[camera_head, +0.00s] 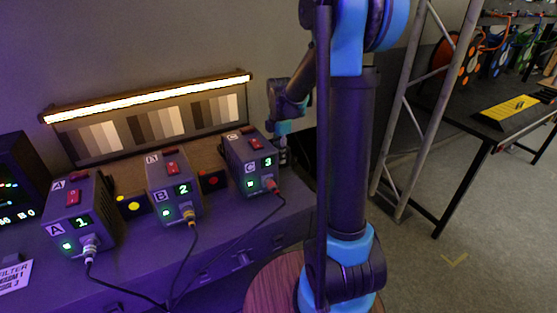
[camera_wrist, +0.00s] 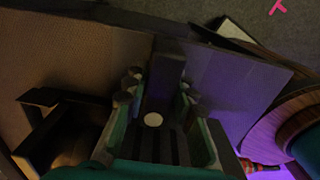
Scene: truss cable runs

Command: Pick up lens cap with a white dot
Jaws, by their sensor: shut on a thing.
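In the wrist view, my gripper (camera_wrist: 162,98) has its fingers on both sides of a dark upright piece. A round white dot (camera_wrist: 153,119) shows low between the fingers, on what looks like the dark lens cap; the cap's outline blends into the dark gripper parts. My gripper is shut on it. In the head view, my gripper (camera_head: 284,150) is beside the right side of box C, low near the bench top. The lens cap cannot be made out there.
Boxes A (camera_head: 82,215), B (camera_head: 174,188) and C (camera_head: 250,162) stand on the bench with cables at their fronts. A lit strip (camera_head: 150,98) runs behind them. A truss (camera_head: 410,110) and a dark table (camera_head: 480,112) stand at right. In the wrist view, a dark open-sided holder (camera_wrist: 62,130) is at left.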

